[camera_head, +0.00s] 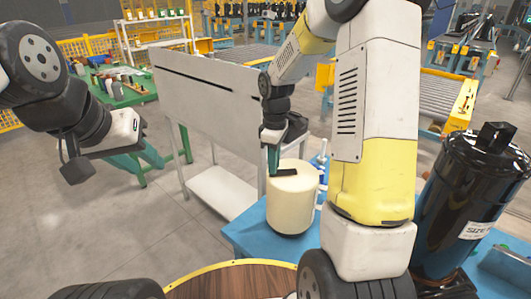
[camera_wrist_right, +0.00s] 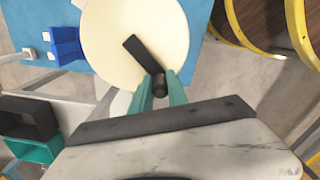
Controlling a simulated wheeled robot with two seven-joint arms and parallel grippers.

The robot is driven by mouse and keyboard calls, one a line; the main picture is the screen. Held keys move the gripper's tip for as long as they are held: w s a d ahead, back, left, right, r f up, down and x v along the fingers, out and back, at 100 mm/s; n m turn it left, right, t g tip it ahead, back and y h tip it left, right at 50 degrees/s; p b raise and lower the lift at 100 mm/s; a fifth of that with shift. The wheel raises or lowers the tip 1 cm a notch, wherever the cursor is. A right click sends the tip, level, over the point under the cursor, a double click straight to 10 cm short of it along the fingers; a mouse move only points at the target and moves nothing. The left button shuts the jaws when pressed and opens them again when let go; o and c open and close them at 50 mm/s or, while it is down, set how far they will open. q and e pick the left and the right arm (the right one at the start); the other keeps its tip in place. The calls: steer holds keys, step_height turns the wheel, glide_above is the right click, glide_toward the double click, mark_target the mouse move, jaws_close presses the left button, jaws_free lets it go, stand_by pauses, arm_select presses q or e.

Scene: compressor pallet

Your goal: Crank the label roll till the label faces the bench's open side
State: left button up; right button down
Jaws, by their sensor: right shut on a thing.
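The label roll (camera_head: 291,208) is a cream upright cylinder on the blue bench (camera_head: 252,232); no label shows on its visible side. Its round top (camera_wrist_right: 115,35) fills the upper middle of the right wrist view. A black crank arm (camera_wrist_right: 143,52) lies across the top, with a dark knob (camera_wrist_right: 160,84) at its near end. My right gripper (camera_head: 273,160) comes down from above and is shut on the crank knob; its teal fingers (camera_wrist_right: 160,88) stand on both sides of it. My left gripper (camera_head: 152,156) hangs at the left, away from the bench; its finger gap is unclear.
A black compressor (camera_head: 470,190) with a white size label stands at the right. A wooden round top with a yellow rim (camera_head: 232,264) is in front. A grey panel (camera_head: 205,95) stands behind the bench. Blue bins (camera_wrist_right: 65,45) sit beside the roll.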

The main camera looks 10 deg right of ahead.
mark_target(278, 181)
steer(key=shift+s+n, duration=0.4)
steer(key=shift+n, duration=0.35)
steer(key=shift+s+n, duration=0.35)
steer(key=shift+n, duration=0.4)
steer(key=shift+s+d+n, duration=0.3)
steer(key=shift+s+n, duration=0.45)
steer(key=shift+n, duration=0.65)
steer(key=c, duration=1.3)
jaws_free()
steer(key=shift+r, duration=3.95)
